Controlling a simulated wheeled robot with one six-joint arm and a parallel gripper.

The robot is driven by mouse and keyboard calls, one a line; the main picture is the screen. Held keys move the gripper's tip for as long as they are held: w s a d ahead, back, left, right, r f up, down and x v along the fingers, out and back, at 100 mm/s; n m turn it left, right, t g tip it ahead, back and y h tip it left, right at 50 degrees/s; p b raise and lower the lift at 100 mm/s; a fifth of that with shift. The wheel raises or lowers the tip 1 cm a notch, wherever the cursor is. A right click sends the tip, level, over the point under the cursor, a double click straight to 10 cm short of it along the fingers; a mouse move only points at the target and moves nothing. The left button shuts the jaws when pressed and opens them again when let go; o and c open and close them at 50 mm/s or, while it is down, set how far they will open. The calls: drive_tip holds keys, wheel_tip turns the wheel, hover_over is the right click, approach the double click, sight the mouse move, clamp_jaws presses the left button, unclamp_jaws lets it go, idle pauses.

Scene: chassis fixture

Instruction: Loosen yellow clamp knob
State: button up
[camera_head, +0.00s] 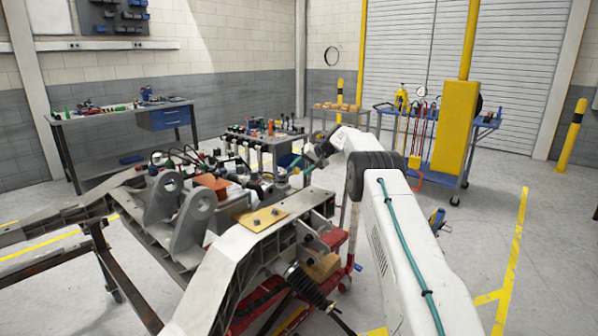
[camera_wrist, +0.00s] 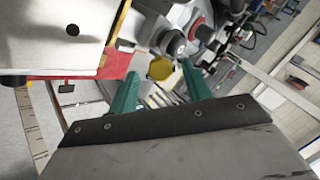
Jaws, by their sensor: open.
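The yellow clamp knob (camera_wrist: 160,68) shows in the wrist view as a round yellow cap. It appears between and just beyond the tips of my gripper (camera_wrist: 160,72). The two teal fingers are spread apart, one on each side of the knob in the picture, with nothing gripped. I cannot tell whether either finger touches it. In the head view my gripper (camera_head: 297,164) is small and reaches left over the far right part of the chassis fixture (camera_head: 232,262). I cannot make out the knob there.
A red-ringed round grey part (camera_wrist: 198,29) sits close beyond the knob. A pale plate (camera_wrist: 55,35) fills the upper left of the wrist view. In the head view, a blue tool cart (camera_head: 437,125) stands at the back right. Open floor lies right of my arm.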

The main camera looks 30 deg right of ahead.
drive_tip(key=shift+v, duration=2.65)
